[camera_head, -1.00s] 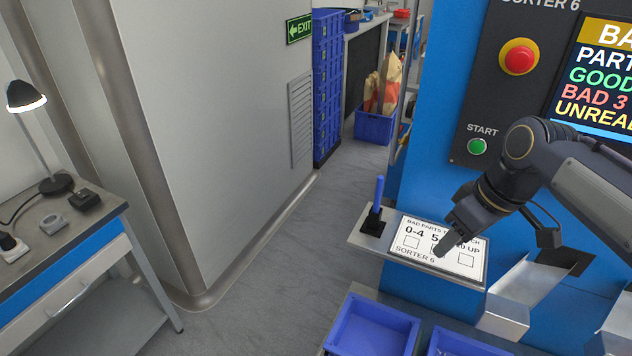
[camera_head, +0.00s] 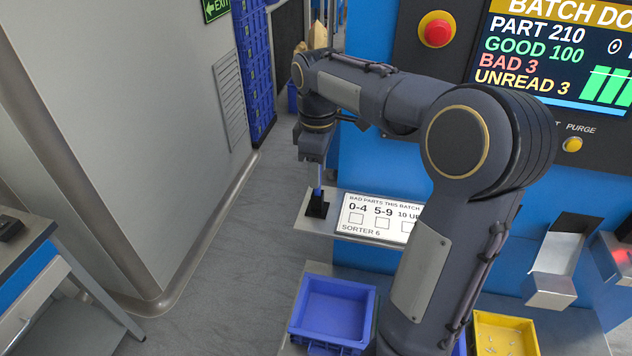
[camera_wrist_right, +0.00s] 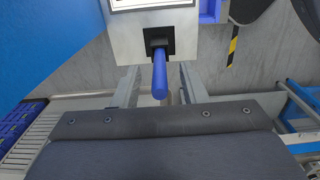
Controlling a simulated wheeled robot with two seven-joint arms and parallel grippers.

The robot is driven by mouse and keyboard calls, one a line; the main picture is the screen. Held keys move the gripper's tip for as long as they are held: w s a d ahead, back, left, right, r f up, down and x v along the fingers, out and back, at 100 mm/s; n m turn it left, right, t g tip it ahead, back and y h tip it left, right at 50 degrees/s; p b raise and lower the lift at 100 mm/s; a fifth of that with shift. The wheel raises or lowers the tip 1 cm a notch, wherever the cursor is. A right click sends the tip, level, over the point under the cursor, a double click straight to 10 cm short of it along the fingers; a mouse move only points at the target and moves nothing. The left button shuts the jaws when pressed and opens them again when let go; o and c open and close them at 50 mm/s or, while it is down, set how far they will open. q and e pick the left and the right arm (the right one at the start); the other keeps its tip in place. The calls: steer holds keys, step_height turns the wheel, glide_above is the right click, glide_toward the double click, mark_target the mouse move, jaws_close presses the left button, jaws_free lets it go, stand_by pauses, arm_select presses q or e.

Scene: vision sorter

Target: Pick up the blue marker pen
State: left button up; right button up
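The blue marker pen (camera_head: 318,191) stands upright in a small black holder (camera_head: 317,208) on the shelf (camera_head: 345,235) at the sorter's front. In the right wrist view the pen (camera_wrist_right: 159,78) points toward the camera, with its foot in the black holder (camera_wrist_right: 159,41). My right gripper (camera_head: 316,180) is over the pen, pointing down, and hides its upper part in the head view. In the wrist view the right gripper's two fingers (camera_wrist_right: 160,82) are apart, one on each side of the pen, with gaps showing. My left gripper is not in view.
A white tally sheet (camera_head: 372,216) lies on the shelf right of the holder. A blue bin (camera_head: 335,311) and a yellow bin (camera_head: 505,335) stand below. The sorter's screen (camera_head: 560,60) and red button (camera_head: 436,30) are behind my arm. A table (camera_head: 35,262) is at left.

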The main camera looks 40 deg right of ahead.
steer(key=shift+f, duration=0.9)
steer(key=shift+c, duration=0.5)
jaws_close()
steer(key=shift+r, duration=0.1)
